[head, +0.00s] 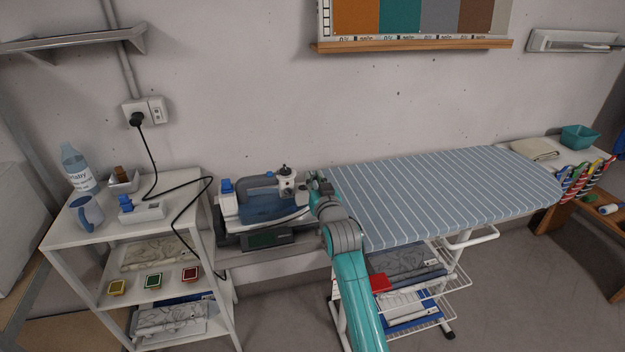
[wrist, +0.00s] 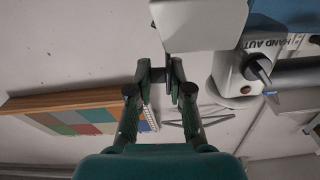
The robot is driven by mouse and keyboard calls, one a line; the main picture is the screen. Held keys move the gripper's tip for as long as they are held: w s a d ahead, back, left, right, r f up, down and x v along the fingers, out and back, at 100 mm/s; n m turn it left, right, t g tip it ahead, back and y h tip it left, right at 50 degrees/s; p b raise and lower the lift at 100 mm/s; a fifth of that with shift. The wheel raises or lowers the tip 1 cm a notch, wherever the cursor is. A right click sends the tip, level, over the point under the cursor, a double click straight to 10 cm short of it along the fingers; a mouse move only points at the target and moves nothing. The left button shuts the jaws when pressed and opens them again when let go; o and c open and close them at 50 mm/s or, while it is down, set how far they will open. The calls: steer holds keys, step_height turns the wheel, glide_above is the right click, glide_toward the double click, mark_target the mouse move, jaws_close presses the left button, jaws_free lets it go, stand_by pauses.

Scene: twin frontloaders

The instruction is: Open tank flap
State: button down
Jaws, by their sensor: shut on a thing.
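A white and blue steam iron (head: 262,202) stands at the left end of the ironing board. A dial (wrist: 255,72) by "HAND AUTO" lettering shows in the wrist view. My gripper (wrist: 161,76) reaches a pale block (wrist: 200,25), which I take to be the tank flap, at its lower edge. The fingers are close together on a small dark part there; its exact shape is hidden. In the head view my gripper (head: 314,184) is at the right side of the iron, mostly hidden by my wrist.
The striped ironing board (head: 440,190) lies to the right. A white shelf cart (head: 150,228) with a bottle (head: 78,168), a blue jug (head: 88,212) and a black cord (head: 180,190) stands left. The wall is close behind. A basket rack (head: 430,296) sits below the board.

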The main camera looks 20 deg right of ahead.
steer(key=shift+d+f+m, duration=0.1)
steer(key=shift+m, duration=0.2)
steer(key=c, duration=1.1)
jaws_free()
steer(key=shift+c, duration=0.2)
steer(key=shift+s, duration=0.15)
steer(key=s, duration=1.1)
steer(key=shift+s, duration=0.35)
